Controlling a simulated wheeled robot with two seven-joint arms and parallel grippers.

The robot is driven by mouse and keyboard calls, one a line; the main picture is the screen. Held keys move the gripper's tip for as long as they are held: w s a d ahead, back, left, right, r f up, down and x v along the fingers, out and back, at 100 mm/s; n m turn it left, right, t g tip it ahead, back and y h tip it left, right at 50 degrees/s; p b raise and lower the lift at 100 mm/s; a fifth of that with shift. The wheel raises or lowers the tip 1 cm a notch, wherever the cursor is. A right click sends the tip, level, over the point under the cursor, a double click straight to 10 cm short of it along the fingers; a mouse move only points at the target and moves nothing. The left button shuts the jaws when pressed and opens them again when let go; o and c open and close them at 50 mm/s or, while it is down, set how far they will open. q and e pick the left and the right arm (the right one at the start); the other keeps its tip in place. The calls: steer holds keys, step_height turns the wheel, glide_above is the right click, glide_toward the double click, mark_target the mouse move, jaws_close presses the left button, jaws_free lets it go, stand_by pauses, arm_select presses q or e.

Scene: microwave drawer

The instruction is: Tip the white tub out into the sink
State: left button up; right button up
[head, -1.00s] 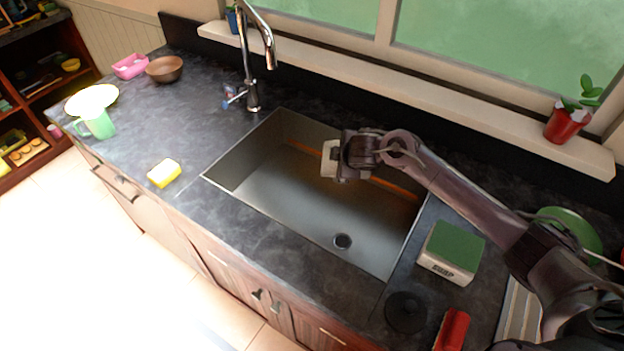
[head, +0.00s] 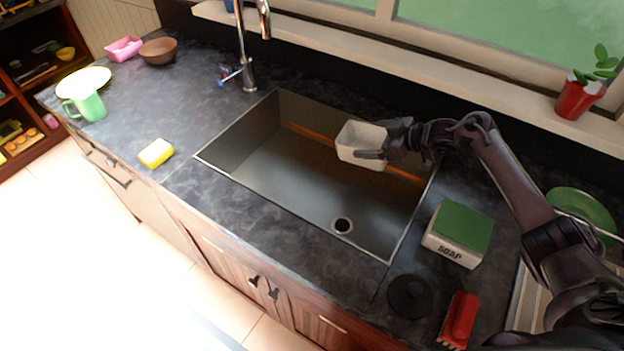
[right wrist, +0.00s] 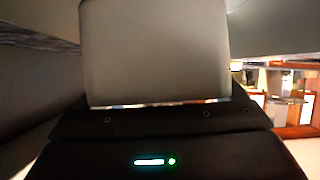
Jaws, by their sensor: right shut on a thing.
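The white tub (head: 350,154) is in the head view, over the back right part of the sink (head: 290,185). Its open mouth shows from above, tilted slightly, and the inside that I see looks empty. My right gripper (head: 374,153) is shut on the tub's right side and holds it above the sink floor. In the right wrist view the tub's pale wall (right wrist: 155,50) fills the upper middle, right in front of the gripper. My left gripper is not in view.
The faucet (head: 245,50) stands behind the sink. A yellow sponge (head: 155,153) lies left of it. A green-topped soap box (head: 460,232), a black round lid (head: 410,296) and a red brush (head: 459,318) are on the right. A potted plant (head: 580,98) stands on the sill.

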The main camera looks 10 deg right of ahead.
steer(key=shift+r+p, duration=0.3)
steer(key=shift+p, duration=0.25)
arm_select(q)
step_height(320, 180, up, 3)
steer(key=p, duration=0.3)
arm_select(e)
step_height(320, 180, up, 4)
steer(key=shift+f, duration=0.2)
